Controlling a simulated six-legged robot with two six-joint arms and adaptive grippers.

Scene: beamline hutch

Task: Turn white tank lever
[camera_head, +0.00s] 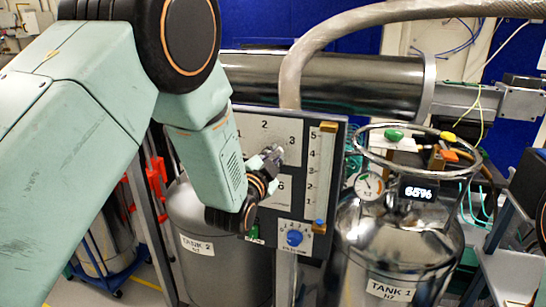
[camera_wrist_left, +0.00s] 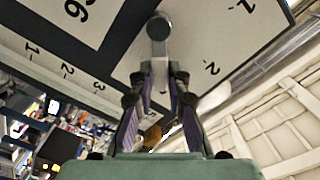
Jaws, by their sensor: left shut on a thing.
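A grey lever with a round hub (camera_wrist_left: 158,27) is mounted on a white numbered plate of the panel (camera_head: 325,165). In the left wrist view its bar runs down from the hub between my fingers. My left gripper (camera_head: 271,158) reaches the panel just left of the printed 3. In the wrist view the two dark fingers of my left gripper (camera_wrist_left: 155,85) stand on both sides of the bar, shut on it. In the head view my gripper and wrist hide most of the lever. My right gripper is not in view.
Steel tanks stand close by: TANK 1 (camera_head: 397,245) with gauge and valves at right, TANK 2 (camera_head: 200,265) behind my arm. A thick hose (camera_head: 330,28) arches above.

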